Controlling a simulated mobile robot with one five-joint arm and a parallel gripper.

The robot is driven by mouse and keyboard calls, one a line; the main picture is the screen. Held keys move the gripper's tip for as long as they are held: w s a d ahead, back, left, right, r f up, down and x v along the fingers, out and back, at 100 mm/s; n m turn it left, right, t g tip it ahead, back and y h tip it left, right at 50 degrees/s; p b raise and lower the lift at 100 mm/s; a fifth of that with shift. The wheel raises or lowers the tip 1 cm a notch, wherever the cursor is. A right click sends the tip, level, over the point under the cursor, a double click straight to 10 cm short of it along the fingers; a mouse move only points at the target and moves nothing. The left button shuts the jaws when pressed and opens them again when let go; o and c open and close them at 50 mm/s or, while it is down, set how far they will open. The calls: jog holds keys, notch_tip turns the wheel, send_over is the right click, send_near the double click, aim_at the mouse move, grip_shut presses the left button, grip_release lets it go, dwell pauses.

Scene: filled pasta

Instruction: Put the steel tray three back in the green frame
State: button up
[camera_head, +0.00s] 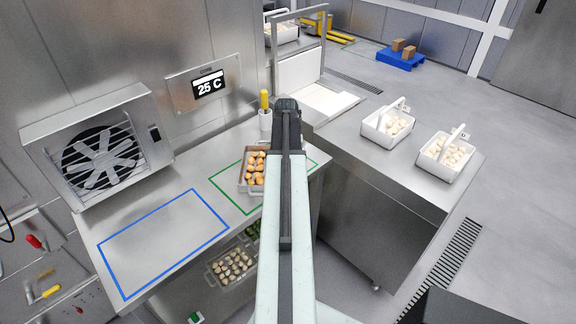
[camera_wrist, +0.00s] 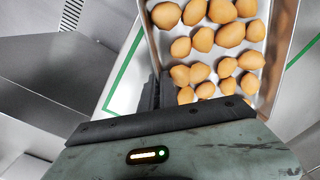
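A steel tray (camera_head: 243,185) of brown filled pasta is at the green frame (camera_head: 222,192) on the steel counter, partly hidden by my arm in the head view. The tray's wall (camera_wrist: 153,47) also shows in the wrist view, with green lines on both sides of it. I cannot tell whether the tray rests on the counter or is just above it. My gripper (camera_wrist: 158,92) is at the tray's near left wall. Its dark fingers are close together with the wall between them. In the head view the fingers are hidden by the arm.
A blue frame (camera_head: 163,247) on the counter is empty. A fan unit (camera_head: 100,155) stands behind it. Another tray (camera_head: 214,275) with pale pieces sits below. A yellow-handled tool in a holder (camera_head: 265,120) is close to my arm. Two white baskets (camera_head: 376,132) (camera_head: 430,165) stand on the right counter.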

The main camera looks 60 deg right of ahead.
jog(key=o, duration=0.3)
jog(key=shift+r, duration=0.1)
notch_tip(320, 180, up, 12)
jog(key=p, duration=1.2)
